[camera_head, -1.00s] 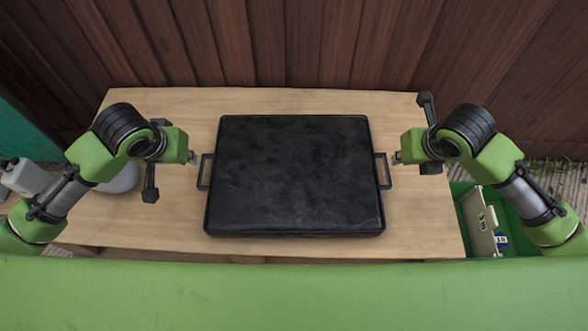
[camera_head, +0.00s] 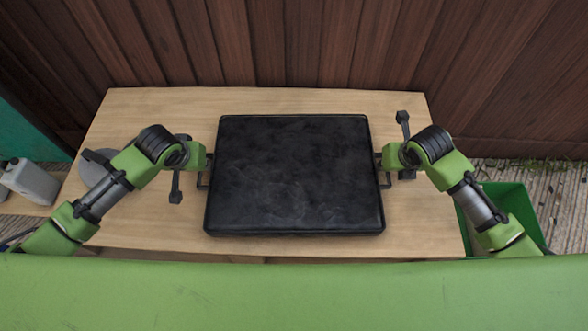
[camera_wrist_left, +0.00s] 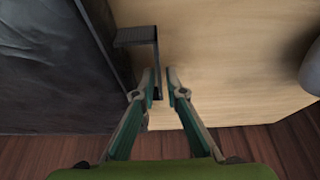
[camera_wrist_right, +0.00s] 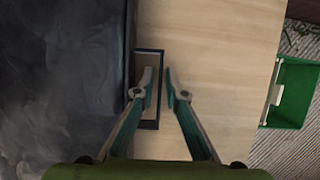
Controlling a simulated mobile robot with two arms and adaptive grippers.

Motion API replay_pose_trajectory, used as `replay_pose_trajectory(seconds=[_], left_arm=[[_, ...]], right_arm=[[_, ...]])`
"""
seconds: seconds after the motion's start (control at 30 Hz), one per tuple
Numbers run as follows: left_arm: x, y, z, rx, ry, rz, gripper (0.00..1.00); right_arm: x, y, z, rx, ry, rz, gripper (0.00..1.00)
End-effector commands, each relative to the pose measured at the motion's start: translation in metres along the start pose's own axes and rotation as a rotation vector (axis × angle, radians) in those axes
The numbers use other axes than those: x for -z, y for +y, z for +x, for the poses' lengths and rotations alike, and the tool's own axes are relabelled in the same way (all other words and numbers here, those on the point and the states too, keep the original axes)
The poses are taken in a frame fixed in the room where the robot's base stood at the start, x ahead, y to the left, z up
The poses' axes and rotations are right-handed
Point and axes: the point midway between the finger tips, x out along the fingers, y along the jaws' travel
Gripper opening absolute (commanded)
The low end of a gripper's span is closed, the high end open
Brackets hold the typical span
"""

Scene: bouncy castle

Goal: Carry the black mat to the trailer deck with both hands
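The black mat (camera_head: 295,175) lies flat on the wooden table, with a dark handle on each short side. My left gripper (camera_head: 208,160) is at the left handle (camera_head: 203,184). In the left wrist view its fingers (camera_wrist_left: 160,75) are apart, with the handle's outer bar (camera_wrist_left: 157,60) between or just under them. My right gripper (camera_head: 382,160) is at the right handle (camera_head: 386,182). In the right wrist view its fingers (camera_wrist_right: 159,76) are apart around the line of the outer bar (camera_wrist_right: 161,95). Contact cannot be told. No trailer deck is identifiable.
The wooden table (camera_head: 300,100) has bare room around the mat. A brown plank wall (camera_head: 300,40) stands behind it. A green crate (camera_head: 515,205) is at the right. A grey jug (camera_head: 30,182) and a grey round object (camera_head: 98,165) are at the left.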

Motion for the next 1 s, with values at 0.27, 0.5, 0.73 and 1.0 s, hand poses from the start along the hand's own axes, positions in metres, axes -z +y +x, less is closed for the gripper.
replay_pose_trajectory(seconds=[0.27, 0.5, 0.73, 1.0], left_arm=[[0.000, 0.000, 0.000, 0.000, 0.000, 0.000, 0.00], [0.002, 0.000, -0.002, -0.001, 0.004, -0.001, 0.00], [0.004, 0.000, -0.006, -0.001, 0.004, -0.001, 0.00], [0.011, 0.000, -0.024, -0.002, 0.004, -0.001, 0.00]], right_arm=[[0.000, 0.000, 0.000, 0.000, 0.000, 0.000, 0.00], [-0.002, 0.000, -0.002, -0.001, -0.005, 0.001, 0.00], [-0.004, 0.000, -0.006, -0.001, -0.005, 0.001, 0.00], [-0.012, 0.000, -0.024, -0.001, -0.005, 0.001, 0.00]])
